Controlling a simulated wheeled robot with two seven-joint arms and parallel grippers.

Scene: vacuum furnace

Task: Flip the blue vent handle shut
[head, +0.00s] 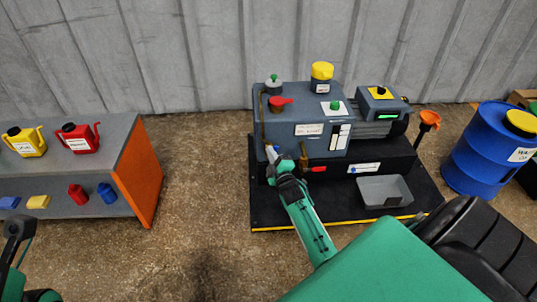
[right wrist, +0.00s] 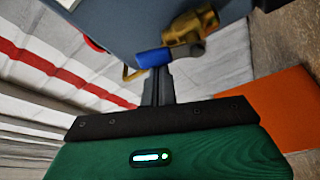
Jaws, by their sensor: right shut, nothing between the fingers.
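The blue vent handle (head: 271,153) shows as a small blue piece at the lower left front of the grey pump unit (head: 310,115), just above my right gripper. In the right wrist view the blue handle (right wrist: 153,58) lies crosswise beside a brass valve body (right wrist: 188,32). My right gripper (head: 274,162) is shut and empty. Its fingertips (right wrist: 158,72) are right at the blue handle, apparently touching or nearly touching it; the exact gap cannot be told. Part of my left arm shows at the lower left of the head view, but its fingers do not show.
A red-handled brass valve (head: 314,169) sits just right of my right gripper. A red knob (head: 281,102) is higher on the unit. A grey tray (head: 384,191) stands at the front right. An orange-sided bench (head: 138,172) is to the left, with open floor between. A blue drum (head: 485,150) stands right.

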